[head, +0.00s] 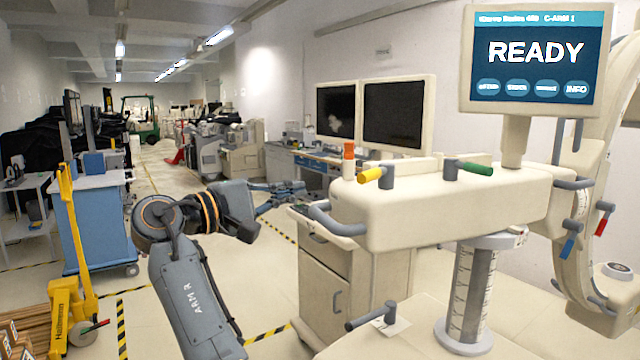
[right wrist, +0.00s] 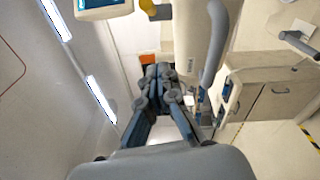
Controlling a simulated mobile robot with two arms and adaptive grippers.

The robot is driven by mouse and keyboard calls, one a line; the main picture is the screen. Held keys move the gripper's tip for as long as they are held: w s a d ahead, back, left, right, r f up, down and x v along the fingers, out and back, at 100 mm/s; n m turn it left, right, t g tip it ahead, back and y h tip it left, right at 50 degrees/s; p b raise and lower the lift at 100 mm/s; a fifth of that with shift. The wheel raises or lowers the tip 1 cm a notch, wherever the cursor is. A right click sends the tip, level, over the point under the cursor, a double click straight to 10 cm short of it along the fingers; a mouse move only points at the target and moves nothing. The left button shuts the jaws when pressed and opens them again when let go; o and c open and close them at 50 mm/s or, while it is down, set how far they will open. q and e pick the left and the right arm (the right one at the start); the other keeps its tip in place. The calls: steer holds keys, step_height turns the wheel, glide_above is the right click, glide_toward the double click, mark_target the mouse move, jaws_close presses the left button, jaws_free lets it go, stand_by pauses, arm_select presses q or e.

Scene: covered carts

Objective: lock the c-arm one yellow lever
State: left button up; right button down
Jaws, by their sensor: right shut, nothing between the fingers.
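The C-arm one unit (head: 440,215) has a screen (head: 535,55) reading READY and C-ARM 1. Its yellow lever (head: 371,175) sticks out to the left from a dark post on the top left end of the cream housing. In the right wrist view a yellow tip (right wrist: 148,8) shows at the top edge, beyond the fingertips. My right gripper (head: 298,188) is shut and empty, left of the housing and apart from the lever; it also shows in the right wrist view (right wrist: 160,72). My left gripper is not in view.
A green lever (head: 475,168) stands right of the yellow one, and an orange lamp (head: 348,150) just left. A grey handle (head: 335,222) curves out from the housing's left end, near my gripper. A cabinet (head: 325,275) stands below. A blue cart (head: 95,225) is left.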

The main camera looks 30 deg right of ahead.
steer(key=p+x, duration=0.3)
steer(key=x, duration=0.6)
steer(key=shift+r, duration=0.2)
steer(key=shift+s+d+r+p, duration=0.1)
steer(key=shift+s+d+p, duration=0.25)
steer(key=shift+s+p, duration=0.15)
steer(key=shift+s+d+p, duration=0.4)
steer(key=shift+s, duration=0.2)
steer(key=shift+s+d+r, duration=0.1)
steer(key=shift+s+r, duration=0.05)
steer(key=shift+s, duration=0.4)
steer(key=shift+s+d, duration=0.15)
steer(key=shift+p, duration=0.3)
